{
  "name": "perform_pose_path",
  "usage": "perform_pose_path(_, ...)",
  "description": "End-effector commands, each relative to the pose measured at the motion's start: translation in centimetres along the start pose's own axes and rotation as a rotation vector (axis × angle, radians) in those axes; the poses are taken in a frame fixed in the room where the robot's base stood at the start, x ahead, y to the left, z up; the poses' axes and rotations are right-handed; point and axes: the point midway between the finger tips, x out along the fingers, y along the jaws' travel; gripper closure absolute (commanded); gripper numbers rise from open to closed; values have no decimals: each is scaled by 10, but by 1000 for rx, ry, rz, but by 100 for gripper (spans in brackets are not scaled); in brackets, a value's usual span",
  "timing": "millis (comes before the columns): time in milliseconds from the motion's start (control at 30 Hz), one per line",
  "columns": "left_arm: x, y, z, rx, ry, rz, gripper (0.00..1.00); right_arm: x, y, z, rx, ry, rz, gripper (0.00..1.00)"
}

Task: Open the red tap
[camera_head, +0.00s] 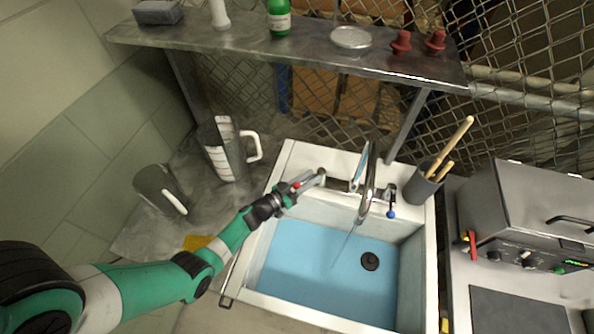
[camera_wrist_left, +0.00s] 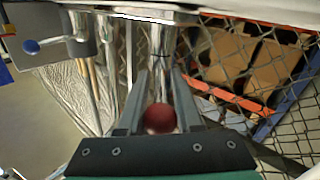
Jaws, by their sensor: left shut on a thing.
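The red tap's round knob shows between my left gripper's fingers in the left wrist view (camera_wrist_left: 159,118). In the head view, a small red part of the tap (camera_head: 296,185) shows at the sink's back left rim. My left gripper (camera_head: 303,183) is there, shut on the red tap; its fingers hide part of the handle. The chrome faucet (camera_head: 369,180) stands right of it over the white sink (camera_head: 258,262). A thin pale streak (camera_head: 346,245) runs below the spout and looks like water. My right gripper is not in view.
A blue-knobbed tap (camera_head: 391,212) is right of the faucet, and a grey pot of wooden-handled tools (camera_head: 418,188) stands beside it. Measuring jugs (camera_head: 223,150) stand on the left counter. A metal shelf (camera_head: 290,50) with several objects spans above. A grey machine (camera_head: 540,210) is at right.

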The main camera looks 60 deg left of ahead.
Motion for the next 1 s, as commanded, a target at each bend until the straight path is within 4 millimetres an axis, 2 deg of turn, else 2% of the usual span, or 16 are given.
perform_pose_path(367, 3, 5, 0, -6, -5, 32, 100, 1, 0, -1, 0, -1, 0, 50)
perform_pose_path(400, 3, 5, 0, -5, -5, 32, 62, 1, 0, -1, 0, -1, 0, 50)
perform_pose_path(533, 3, 5, 0, -5, -5, 31, 39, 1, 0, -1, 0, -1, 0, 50)
perform_pose_path(567, 3, 5, 0, -5, -5, 31, 36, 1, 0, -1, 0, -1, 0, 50)
perform_pose_path(867, 3, 6, -2, -4, -5, 31, 36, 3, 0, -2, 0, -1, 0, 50)
perform_pose_path(1000, 3, 9, -20, -3, -4, 31, 36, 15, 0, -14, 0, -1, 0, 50)
